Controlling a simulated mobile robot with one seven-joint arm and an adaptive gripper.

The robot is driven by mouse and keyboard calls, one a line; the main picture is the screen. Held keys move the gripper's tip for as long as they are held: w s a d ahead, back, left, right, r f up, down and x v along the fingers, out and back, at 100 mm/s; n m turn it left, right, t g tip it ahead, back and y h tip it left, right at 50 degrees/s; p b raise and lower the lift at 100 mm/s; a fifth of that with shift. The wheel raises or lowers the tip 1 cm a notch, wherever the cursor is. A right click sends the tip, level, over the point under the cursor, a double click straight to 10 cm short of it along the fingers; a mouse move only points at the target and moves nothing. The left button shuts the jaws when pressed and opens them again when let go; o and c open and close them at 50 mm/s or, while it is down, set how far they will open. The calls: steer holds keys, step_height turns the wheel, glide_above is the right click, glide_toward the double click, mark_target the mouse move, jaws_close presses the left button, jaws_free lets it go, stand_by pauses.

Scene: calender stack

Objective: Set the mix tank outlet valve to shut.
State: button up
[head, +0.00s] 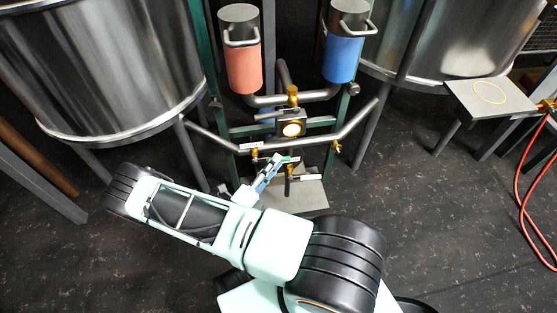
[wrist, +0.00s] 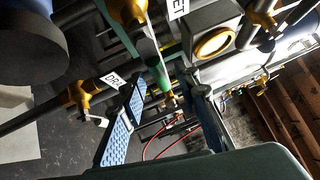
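My gripper (head: 271,170) is at the low pipework between two steel tanks. In the wrist view its two fingers (wrist: 165,122) are apart, the left one showing a blue ridged pad. A lever with a pale bar and green grip (wrist: 160,76) lies ahead, in line with the gap between the fingers; contact cannot be told. The lever comes from a brass valve body (wrist: 127,10). The green grip (head: 288,159) also shows by the fingertips in the head view. White labels (wrist: 115,80) are only partly readable, so I cannot tell which valve is the mix tank outlet.
Other brass valves sit on the left pipe (head: 255,153), the right pipe (head: 337,147) and low centre (head: 290,170). A round gauge (head: 292,129) is above. Red (head: 243,68) and blue (head: 343,58) canisters hang higher.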

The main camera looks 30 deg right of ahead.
steer(key=shift+x, duration=1.35)
steer(key=shift+a, duration=0.1)
jaws_close()
